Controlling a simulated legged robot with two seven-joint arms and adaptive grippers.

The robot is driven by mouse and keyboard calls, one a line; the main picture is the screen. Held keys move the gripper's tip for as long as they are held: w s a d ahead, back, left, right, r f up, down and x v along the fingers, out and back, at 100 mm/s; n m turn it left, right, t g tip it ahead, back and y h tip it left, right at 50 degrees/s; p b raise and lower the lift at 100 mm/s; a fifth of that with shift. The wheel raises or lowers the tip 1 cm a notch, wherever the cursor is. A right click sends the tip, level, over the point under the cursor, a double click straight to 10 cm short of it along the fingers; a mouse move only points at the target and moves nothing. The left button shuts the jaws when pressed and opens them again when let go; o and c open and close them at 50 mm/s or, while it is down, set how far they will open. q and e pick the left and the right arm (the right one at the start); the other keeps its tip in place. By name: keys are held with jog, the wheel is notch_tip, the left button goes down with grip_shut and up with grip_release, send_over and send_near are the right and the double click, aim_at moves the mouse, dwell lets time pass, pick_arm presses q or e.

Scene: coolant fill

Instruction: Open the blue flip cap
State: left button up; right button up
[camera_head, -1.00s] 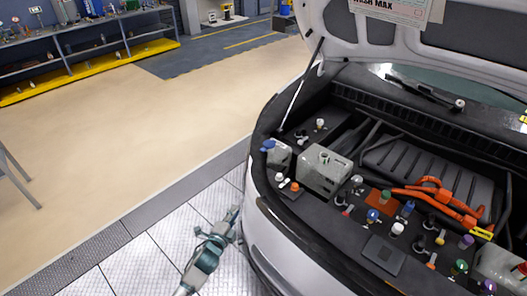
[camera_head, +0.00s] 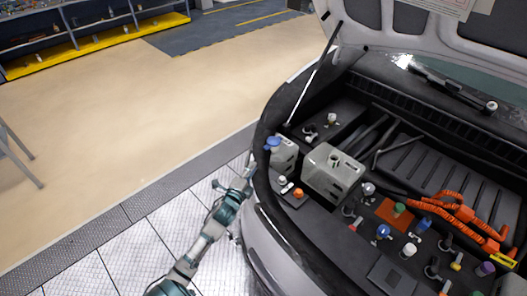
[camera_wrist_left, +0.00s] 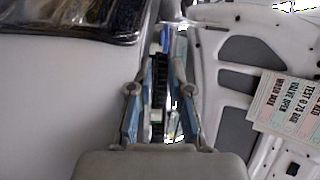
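The blue flip cap (camera_head: 272,143) sits on the neck of a small white reservoir (camera_head: 284,154) at the left front corner of the engine bay. It is small, and I cannot tell whether its lid is raised. My left gripper (camera_head: 250,166) is outside the car's front edge, just left of and below the cap in the head view, apart from it. In the left wrist view (camera_wrist_left: 158,80) its two fingers stand apart with nothing held between them. A small blue patch shows beyond the fingers there. My right gripper is not in view.
A larger grey tank (camera_head: 333,174) stands right of the reservoir, with white and orange caps (camera_head: 298,192) in front. Other coloured caps, including a blue one (camera_head: 383,231), fill the bay. A prop rod (camera_head: 314,82) rises behind the reservoir to the raised hood.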

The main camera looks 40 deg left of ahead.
aim_at(264, 156)
pick_arm(q)
jog(key=x, duration=0.6)
jog(key=d+b+x, duration=0.1)
jog(key=x, duration=0.3)
jog(key=shift+w, duration=0.15)
jog(key=shift+w+a, duration=0.25)
jog(key=shift+w, duration=0.1)
jog(key=shift+a+f, duration=0.1)
jog(key=shift+a, duration=0.1)
jog(key=shift+d, duration=0.1)
grip_shut()
jog(key=shift+d, duration=0.15)
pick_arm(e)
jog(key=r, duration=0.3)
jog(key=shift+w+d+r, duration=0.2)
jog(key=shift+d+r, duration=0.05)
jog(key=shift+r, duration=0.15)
